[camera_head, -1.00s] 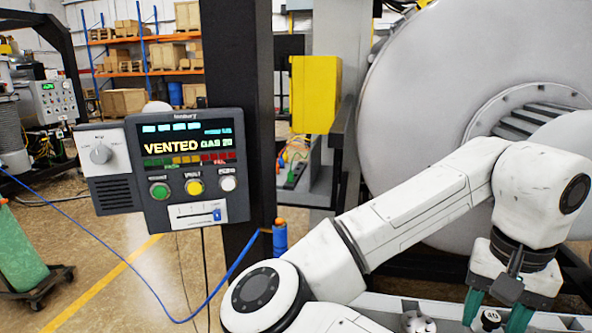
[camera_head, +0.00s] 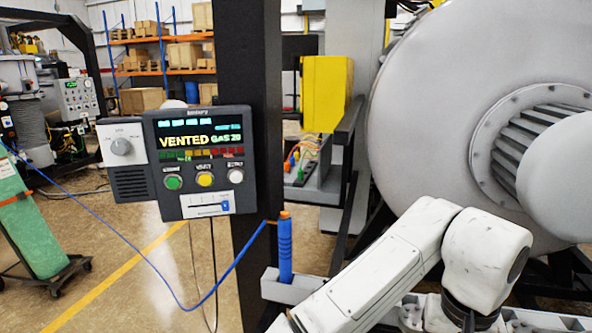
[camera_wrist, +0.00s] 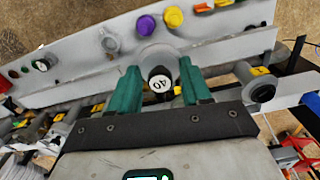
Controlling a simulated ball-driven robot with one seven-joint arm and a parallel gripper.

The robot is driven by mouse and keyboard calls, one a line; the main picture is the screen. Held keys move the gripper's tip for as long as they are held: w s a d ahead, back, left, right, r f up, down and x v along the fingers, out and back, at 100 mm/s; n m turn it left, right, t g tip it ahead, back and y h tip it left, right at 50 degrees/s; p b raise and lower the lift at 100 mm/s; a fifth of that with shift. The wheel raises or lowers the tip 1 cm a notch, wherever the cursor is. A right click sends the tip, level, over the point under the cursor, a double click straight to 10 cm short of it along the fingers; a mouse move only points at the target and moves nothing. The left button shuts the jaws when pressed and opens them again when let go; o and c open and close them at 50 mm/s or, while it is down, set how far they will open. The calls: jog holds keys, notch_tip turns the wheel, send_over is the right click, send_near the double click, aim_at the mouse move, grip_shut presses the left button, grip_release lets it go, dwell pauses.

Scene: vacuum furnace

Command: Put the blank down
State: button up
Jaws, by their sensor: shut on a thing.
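My gripper (camera_wrist: 160,88) shows in the wrist view with its two green fingers closed around a dark round piece (camera_wrist: 160,78) with a white face marked "40". This piece seems to be the blank; its lower part is hidden. Behind it is a pale grey round shape (camera_wrist: 158,52) at the edge of a grey rail. I cannot tell whether the held piece touches anything beneath it. In the head view my wrist is at the lower right and the fingers are out of frame.
A grey rail (camera_wrist: 85,70) carries a purple cap (camera_wrist: 146,25), a yellow cap (camera_wrist: 174,16) and other coloured pieces. In the head view, a control panel (camera_head: 180,160) reads "VENTED". A large grey furnace vessel (camera_head: 425,110) fills the right, and a blue-handled tool (camera_head: 285,250) stands upright beside my arm.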

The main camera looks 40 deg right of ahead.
jog(key=w+a+f+n, duration=0.3)
jog(key=w+a+f, duration=0.2)
jog(key=f, duration=0.4)
jog(key=w+a+f+n, duration=0.4)
jog(key=w+a+f, duration=0.2)
jog(key=f, duration=0.3)
jog(key=w+a+f+n, duration=0.4)
jog(key=a+f, duration=0.3)
jog(key=f, duration=0.3)
jog(key=shift+w+a, duration=0.15)
jog(key=shift+w, duration=0.6)
jog(key=shift+s+n, duration=0.15)
jog(key=shift+n, duration=0.15)
